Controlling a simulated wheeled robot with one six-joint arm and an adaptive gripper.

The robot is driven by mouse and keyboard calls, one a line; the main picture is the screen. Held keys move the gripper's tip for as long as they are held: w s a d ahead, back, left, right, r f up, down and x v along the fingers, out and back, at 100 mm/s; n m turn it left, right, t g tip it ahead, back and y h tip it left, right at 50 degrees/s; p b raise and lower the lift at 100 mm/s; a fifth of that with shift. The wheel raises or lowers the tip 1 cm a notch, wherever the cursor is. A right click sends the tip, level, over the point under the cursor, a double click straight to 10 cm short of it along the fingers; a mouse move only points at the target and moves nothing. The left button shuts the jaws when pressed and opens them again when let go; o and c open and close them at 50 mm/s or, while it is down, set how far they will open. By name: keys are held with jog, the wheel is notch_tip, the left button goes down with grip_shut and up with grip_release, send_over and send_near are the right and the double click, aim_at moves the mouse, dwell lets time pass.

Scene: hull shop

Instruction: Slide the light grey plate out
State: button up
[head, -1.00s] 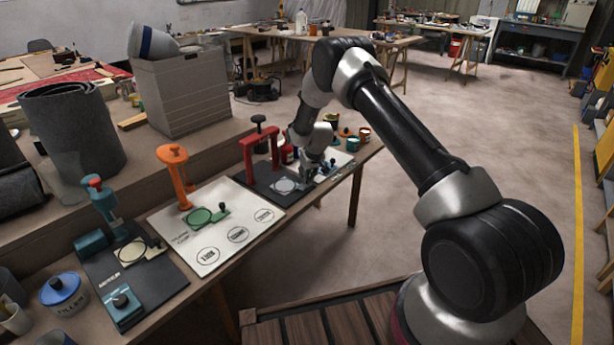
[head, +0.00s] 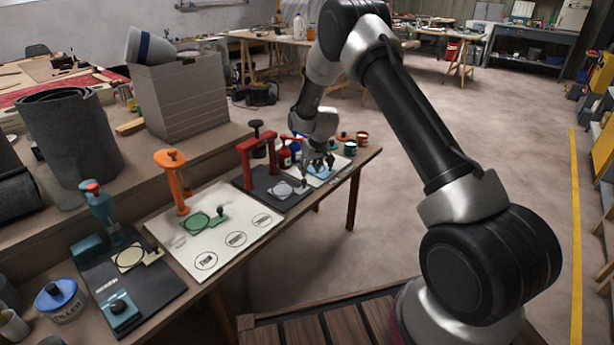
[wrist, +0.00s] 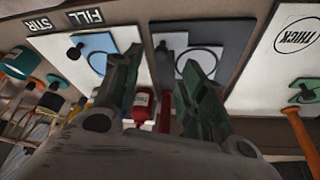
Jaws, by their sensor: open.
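The light grey plate (head: 281,190) lies on a dark base board (head: 262,197) beside a red arch-shaped frame (head: 244,158). It carries a ring outline and has a small dark knob (head: 303,186) at its right end. In the wrist view the plate (wrist: 207,58) shows with its knob (wrist: 162,48) between my fingers in the picture. My gripper (head: 319,166) is open and empty, above and a little right of the plate in the head view. In the wrist view its two fingers (wrist: 163,62) are spread apart, and the right finger covers part of the plate.
A blue plate (head: 322,172) on a white board lies right of the dark board. A white board with a green plate (head: 205,219) and orange post (head: 172,182) is left. Small cans (head: 351,148) and a red bottle (head: 285,157) stand behind.

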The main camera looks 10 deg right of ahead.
jog(key=shift+v, duration=1.7)
jog(key=s+d+f+g, duration=0.1)
jog(key=s+f+g, duration=0.2)
jog(key=s, duration=0.6)
jog(key=s+d+r+m+t, duration=0.1)
jog(key=s+d+r, duration=0.2)
jog(key=s+r, duration=0.9)
jog(key=s+d+r+t, duration=0.1)
jog(key=s+d+r, duration=0.2)
jog(key=s+r, duration=0.9)
jog(key=s+d+r+m+t+h, duration=0.1)
jog(key=s+d+r, duration=0.3)
jog(key=s+r, duration=0.8)
jog(key=s, duration=0.4)
jog(key=shift+m, duration=0.3)
